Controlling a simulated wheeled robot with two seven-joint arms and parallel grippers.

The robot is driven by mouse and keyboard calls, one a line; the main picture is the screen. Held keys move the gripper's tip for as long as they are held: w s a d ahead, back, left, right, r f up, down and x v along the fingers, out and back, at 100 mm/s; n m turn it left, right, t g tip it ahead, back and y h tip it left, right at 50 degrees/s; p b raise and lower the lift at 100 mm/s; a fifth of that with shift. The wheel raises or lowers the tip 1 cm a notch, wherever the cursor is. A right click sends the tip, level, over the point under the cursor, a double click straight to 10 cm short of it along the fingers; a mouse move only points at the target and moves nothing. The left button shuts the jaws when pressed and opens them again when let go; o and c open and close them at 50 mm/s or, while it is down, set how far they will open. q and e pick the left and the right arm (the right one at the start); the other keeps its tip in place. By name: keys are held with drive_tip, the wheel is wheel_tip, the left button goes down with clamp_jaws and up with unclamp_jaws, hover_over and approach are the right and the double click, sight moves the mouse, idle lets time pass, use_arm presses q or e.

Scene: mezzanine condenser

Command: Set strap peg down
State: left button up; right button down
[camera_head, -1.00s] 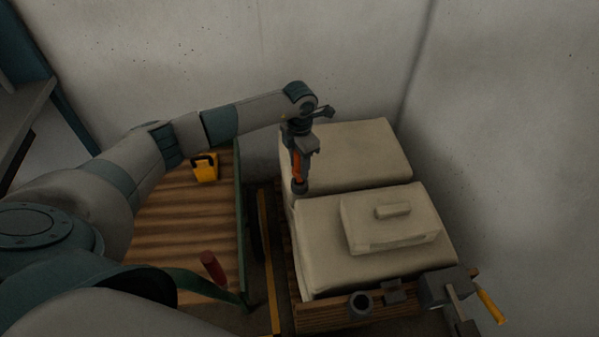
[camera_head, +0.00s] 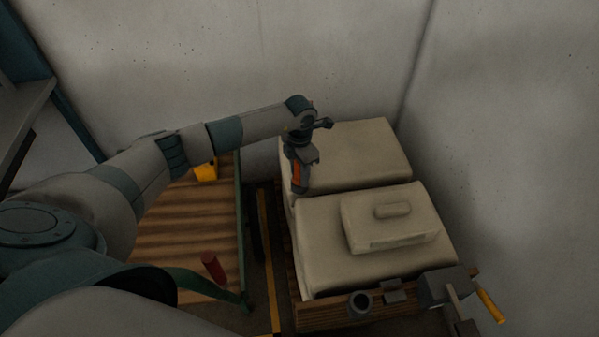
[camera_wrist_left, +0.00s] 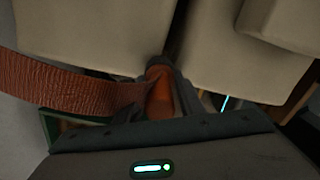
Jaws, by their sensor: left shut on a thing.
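My left gripper (camera_head: 298,188) is shut on the strap peg (camera_head: 296,172), an orange-red upright piece. It hangs at the left edge of the beige bags, near the gap between the back and front ones. In the left wrist view the peg (camera_wrist_left: 160,92) stands between the dark fingers, and a reddish-brown textured band (camera_wrist_left: 60,88) runs from the left up to it. The peg's lower end is hidden, so I cannot tell whether it touches anything.
Beige bags (camera_head: 350,155) lie on a slatted wooden pallet (camera_head: 330,316). At its front are a dark round socket (camera_head: 360,304) and a grey device with a yellow handle (camera_head: 488,305). Left is a wooden deck (camera_head: 190,235) with a red grip (camera_head: 213,266) and a yellow object (camera_head: 205,172).

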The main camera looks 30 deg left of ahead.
use_arm(q)
drive_tip(key=shift+f, duration=0.1)
use_arm(e)
drive_tip(key=shift+r, duration=0.1)
use_arm(q)
drive_tip(key=o, duration=1.1)
use_arm(e)
drive_tip(key=shift+s+r, duration=0.2)
drive_tip(key=shift+r, duration=0.05)
use_arm(q)
drive_tip(key=shift+r, duration=0.2)
use_arm(e)
drive_tip(key=shift+w, duration=0.2)
use_arm(q)
drive_tip(key=shift+r, duration=0.4)
wheel_tip(320, 180, up, 7)
drive_tip(key=shift+r, duration=0.1)
wheel_tip(320, 180, up, 4)
drive_tip(key=shift+f, duration=0.15)
use_arm(e)
drive_tip(key=shift+s+r, duration=0.1)
drive_tip(key=shift+r, duration=0.45)
